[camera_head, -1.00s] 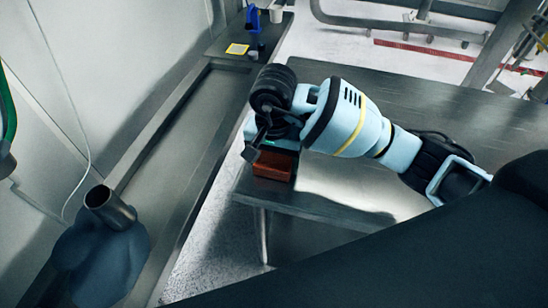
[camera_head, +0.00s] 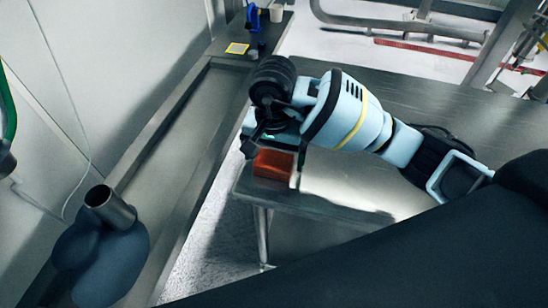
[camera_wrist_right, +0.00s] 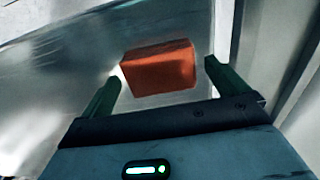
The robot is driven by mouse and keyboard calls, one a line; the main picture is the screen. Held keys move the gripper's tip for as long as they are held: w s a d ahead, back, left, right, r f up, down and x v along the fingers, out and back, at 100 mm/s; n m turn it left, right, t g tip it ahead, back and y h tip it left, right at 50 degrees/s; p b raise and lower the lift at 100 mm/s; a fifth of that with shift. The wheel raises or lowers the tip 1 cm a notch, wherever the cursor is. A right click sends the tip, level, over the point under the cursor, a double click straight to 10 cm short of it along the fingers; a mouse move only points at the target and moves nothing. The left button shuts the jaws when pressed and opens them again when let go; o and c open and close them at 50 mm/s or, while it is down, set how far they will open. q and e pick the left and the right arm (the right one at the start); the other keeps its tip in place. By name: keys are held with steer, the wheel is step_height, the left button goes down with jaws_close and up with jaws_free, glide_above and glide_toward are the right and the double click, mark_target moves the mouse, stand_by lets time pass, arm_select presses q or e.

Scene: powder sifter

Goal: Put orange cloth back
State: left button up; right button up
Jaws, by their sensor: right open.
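The orange cloth (camera_head: 273,164) is a folded, block-like bundle at the near left corner of the metal table. In the right wrist view the cloth (camera_wrist_right: 158,68) appears between the two finger lines, with visible gaps on both sides. My right gripper (camera_head: 272,145) is over that table corner, its fingers open and not closed on the cloth. The wrist view shows both dark green fingers of the right gripper (camera_wrist_right: 161,72) spread apart. How high the fingertips are above the cloth is hard to tell. My left gripper is not in view.
The metal table (camera_head: 340,190) has bare room right of the cloth. A long metal counter (camera_head: 180,160) runs along the left wall. It carries a yellow-edged square (camera_head: 237,48), a blue item (camera_head: 253,18) and a white cup (camera_head: 276,14).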

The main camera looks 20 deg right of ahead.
mark_target(274, 160)
step_height(274, 160, up, 11)
steer(key=shift+f+p, duration=0.15)
steer(key=shift+p, duration=0.15)
steer(key=shift+s+f, duration=0.1)
stand_by(0.4)
